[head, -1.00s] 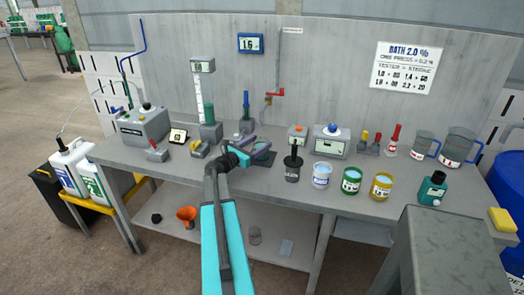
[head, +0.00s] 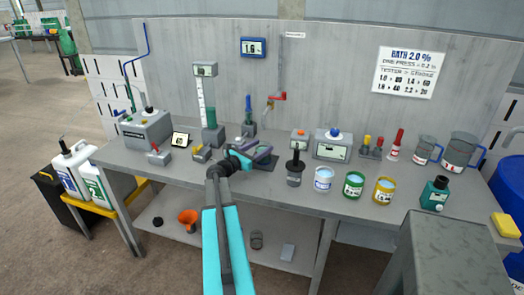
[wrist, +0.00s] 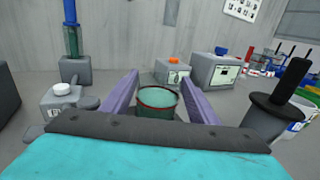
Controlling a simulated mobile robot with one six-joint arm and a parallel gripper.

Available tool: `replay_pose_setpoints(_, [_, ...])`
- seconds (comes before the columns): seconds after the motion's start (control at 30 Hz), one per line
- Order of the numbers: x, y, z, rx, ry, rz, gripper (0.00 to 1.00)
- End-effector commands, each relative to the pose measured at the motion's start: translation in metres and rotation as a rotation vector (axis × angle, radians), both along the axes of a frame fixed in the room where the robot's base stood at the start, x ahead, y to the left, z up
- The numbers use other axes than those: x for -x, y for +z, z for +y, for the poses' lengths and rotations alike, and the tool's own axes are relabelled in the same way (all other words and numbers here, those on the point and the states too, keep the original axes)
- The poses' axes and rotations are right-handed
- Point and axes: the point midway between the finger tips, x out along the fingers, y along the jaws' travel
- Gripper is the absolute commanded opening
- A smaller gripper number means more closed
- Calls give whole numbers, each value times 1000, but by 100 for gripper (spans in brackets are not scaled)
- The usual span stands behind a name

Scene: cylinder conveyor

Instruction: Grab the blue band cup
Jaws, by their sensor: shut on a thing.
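My gripper (head: 257,153) is above the middle of the bench. In the wrist view its two purple fingers (wrist: 158,101) stand on either side of a cup with a dark red rim and pale green contents (wrist: 157,97), and are shut on it. The cup's lower part is hidden by my wrist, so I see no band on it. A white cup with a blue band (head: 323,180) stands upright on the bench to the right, apart from my gripper. Beside it stand a green-band cup (head: 353,185) and a yellow-band cup (head: 383,190).
A dark canister with a black handle (head: 294,173) stands between my gripper and the blue-band cup. Behind are a grey box with a blue knob (head: 332,146) and a red-handled tap (head: 275,97). A dark green bottle (head: 434,193) stands right. The front bench strip is clear.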

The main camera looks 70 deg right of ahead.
Motion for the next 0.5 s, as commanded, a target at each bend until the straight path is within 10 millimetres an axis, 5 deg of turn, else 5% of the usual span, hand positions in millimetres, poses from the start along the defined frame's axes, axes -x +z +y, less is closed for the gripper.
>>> replay_pose_setpoints(0.5, [1, 32, 0, 3, 0, -1, 13])
